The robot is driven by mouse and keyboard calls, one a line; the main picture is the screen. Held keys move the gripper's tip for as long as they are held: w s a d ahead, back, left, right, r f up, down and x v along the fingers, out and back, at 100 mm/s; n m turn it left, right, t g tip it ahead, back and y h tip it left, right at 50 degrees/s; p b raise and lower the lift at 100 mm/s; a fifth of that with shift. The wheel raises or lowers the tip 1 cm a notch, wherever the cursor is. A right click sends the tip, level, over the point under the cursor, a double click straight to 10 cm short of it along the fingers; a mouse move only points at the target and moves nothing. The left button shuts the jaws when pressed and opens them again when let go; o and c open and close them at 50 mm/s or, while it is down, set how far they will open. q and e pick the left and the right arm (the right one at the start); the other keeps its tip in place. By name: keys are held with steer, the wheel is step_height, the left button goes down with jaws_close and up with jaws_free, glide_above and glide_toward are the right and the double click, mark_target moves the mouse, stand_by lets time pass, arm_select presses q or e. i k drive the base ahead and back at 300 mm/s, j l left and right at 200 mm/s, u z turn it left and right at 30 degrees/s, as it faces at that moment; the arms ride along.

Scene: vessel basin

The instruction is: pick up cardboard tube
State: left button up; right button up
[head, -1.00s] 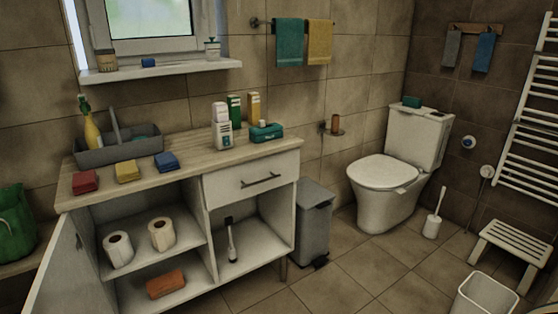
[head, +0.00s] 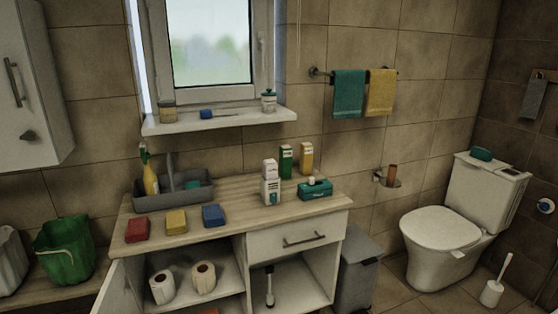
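A small brown cardboard tube (head: 392,175) stands upright on the wall-mounted holder (head: 386,183), between the vanity cabinet and the toilet, below the towels. Neither of my grippers shows in the head view.
The vanity (head: 240,215) carries a grey caddy (head: 172,197), coloured sponges, boxes and a tissue box (head: 315,189). Its open lower shelf holds two toilet rolls (head: 203,277). A grey bin (head: 358,270) stands between the vanity and the toilet (head: 440,236). A green bucket (head: 64,250) is at left.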

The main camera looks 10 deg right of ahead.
mark_target(392, 172)
steer(key=i+l+z, duration=0.15)
steer(key=i+l, duration=0.3)
steer(key=l, duration=0.2)
steer(key=i+l+z, duration=0.15)
steer(key=i+l, duration=0.35)
steer(key=i+l+z, duration=0.1)
steer(key=i+l, duration=0.4)
steer(key=l, duration=0.15)
steer(key=i+l+z, duration=0.15)
steer(key=i+l, duration=0.35)
steer(key=i+l+z, duration=0.15)
steer(key=i+l, duration=0.25)
steer(key=i, duration=0.2)
steer(key=i+l+z, duration=0.15)
steer(key=i+l, duration=0.2)
steer(key=i, duration=0.25)
